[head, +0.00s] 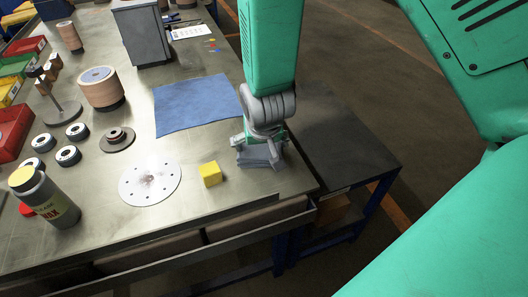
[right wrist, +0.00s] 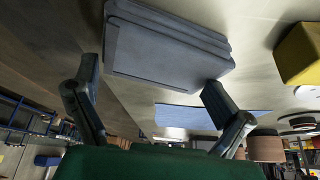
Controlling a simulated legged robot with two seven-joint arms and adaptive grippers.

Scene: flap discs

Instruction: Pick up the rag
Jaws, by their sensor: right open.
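A folded grey-blue rag (head: 262,160) lies near the right front corner of the metal table. In the right wrist view the rag (right wrist: 165,45) is a thick stack of several layers with rounded folds. My right gripper (head: 259,142) is right above and at the rag in the head view. In the right wrist view my right gripper (right wrist: 150,80) is open, its two dark fingers apart with the rag ahead between their tips. I cannot tell whether either finger touches it. My left gripper is not in view.
A flat blue cloth (head: 195,105) lies behind the rag. A yellow block (head: 210,173) and a pale disc (head: 150,184) lie to the left. A bottle (head: 45,196) stands at the left. A lower dark table (head: 335,145) adjoins on the right.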

